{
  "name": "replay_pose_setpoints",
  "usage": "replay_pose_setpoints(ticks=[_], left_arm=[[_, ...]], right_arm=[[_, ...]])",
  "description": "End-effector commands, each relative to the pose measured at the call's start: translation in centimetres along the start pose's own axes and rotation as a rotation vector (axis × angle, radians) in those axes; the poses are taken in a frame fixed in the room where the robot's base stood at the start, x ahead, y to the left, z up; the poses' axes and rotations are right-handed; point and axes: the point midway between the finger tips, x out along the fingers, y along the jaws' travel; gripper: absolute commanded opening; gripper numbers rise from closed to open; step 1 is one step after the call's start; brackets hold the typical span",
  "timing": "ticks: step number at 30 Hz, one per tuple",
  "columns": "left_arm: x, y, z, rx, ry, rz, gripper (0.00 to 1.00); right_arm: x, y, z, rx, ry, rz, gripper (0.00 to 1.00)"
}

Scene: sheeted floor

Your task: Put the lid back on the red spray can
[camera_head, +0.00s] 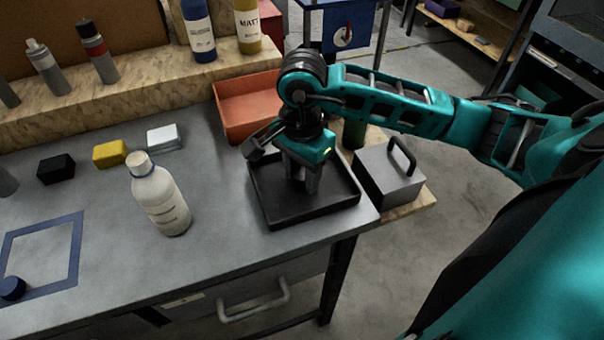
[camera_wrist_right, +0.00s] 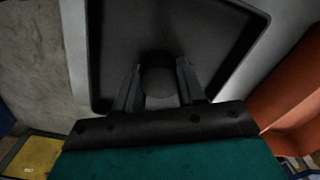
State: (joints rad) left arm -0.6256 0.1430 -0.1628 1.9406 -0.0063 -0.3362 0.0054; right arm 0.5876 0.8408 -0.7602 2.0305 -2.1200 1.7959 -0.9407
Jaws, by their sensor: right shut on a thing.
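My right gripper (camera_head: 303,185) points down into the black tray (camera_head: 333,212) near the bench's right end. In the right wrist view its fingers (camera_wrist_right: 158,88) are shut on a dark round lid-like piece (camera_wrist_right: 158,72), over the tray floor. The head view hides this piece behind the fingers. A grey spray can with a red band (camera_head: 99,55) and a dark top stands on the wooden shelf at the back left. It is far from the gripper. I cannot tell whether its dark top is a cap. My left gripper is not in view.
A white bottle (camera_head: 163,205) stands left of the tray. An orange bin (camera_head: 240,117) lies behind it, and a grey box with a handle (camera_head: 388,180) to its right. A blue round cap (camera_head: 12,288) lies by a blue tape square. Black, yellow and white blocks line the back.

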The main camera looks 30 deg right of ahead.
Motion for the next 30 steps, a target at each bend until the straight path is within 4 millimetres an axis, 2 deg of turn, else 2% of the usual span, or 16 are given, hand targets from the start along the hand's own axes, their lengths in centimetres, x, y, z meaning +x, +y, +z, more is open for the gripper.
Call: replay_pose_setpoints(ticks=[8,14,17,27,30], left_arm=[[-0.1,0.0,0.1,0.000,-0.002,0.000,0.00],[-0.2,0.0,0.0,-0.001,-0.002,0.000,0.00],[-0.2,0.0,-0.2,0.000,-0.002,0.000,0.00],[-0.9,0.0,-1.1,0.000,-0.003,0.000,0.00],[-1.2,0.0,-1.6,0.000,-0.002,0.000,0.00]], right_arm=[[-0.3,0.0,0.0,0.000,0.001,-0.001,0.12],[-2.2,-0.1,-0.1,0.000,0.001,-0.004,0.12],[-4.1,-0.1,-0.1,0.000,0.002,-0.007,0.12],[-13.7,-0.1,-0.1,0.000,0.004,-0.008,0.12],[-15.6,-0.1,-0.1,0.001,0.004,-0.006,0.12]])
